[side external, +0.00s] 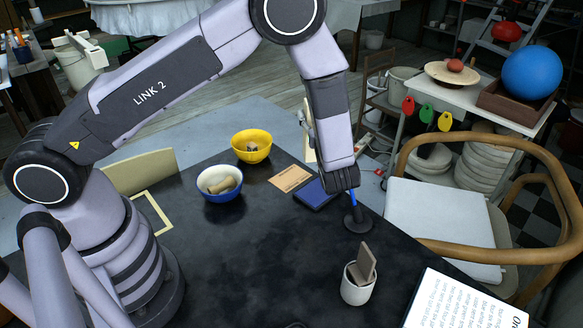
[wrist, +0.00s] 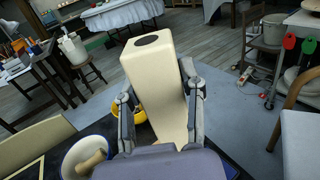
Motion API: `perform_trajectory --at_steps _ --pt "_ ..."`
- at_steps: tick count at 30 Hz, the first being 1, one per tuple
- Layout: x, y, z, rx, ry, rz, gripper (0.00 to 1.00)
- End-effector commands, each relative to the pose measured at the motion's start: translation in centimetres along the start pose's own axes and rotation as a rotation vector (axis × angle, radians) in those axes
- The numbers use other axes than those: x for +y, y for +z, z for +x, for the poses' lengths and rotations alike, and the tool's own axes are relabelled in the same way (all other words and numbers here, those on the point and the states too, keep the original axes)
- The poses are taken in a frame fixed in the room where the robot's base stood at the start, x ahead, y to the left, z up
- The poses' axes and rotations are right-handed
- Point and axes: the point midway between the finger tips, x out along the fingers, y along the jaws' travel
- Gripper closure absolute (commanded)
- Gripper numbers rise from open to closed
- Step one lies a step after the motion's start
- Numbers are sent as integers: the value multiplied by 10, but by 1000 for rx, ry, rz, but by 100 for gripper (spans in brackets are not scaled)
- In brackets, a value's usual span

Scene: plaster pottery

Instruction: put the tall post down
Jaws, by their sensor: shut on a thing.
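The tall post is a cream, square-sided block with a dark round spot on its top end. In the wrist view the tall post (wrist: 152,75) stands upright, slightly tilted, between the two fingers of my gripper (wrist: 160,104), which is shut on it. In the side external view only a narrow strip of the tall post (side external: 308,134) shows left of my forearm.
A blue-rimmed bowl (side external: 219,195) and a yellow bowl (side external: 251,150) stand left of my gripper. A brown card (side external: 289,178), a dark blue pad (side external: 316,194), a black stand (side external: 357,221) and a white cup (side external: 357,290) are near.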

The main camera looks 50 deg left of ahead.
Motion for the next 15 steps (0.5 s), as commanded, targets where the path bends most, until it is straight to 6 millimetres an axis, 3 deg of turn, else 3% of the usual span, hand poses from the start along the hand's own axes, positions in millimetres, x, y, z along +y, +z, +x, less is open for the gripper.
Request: perform_trajectory --at_steps 1,6,15 --pt "-21 8 -19 -2 -48 -9 100" --pt "-79 26 -76 -3 -168 -6 100" --pt "-138 -16 -177 -4 -512 1 100"
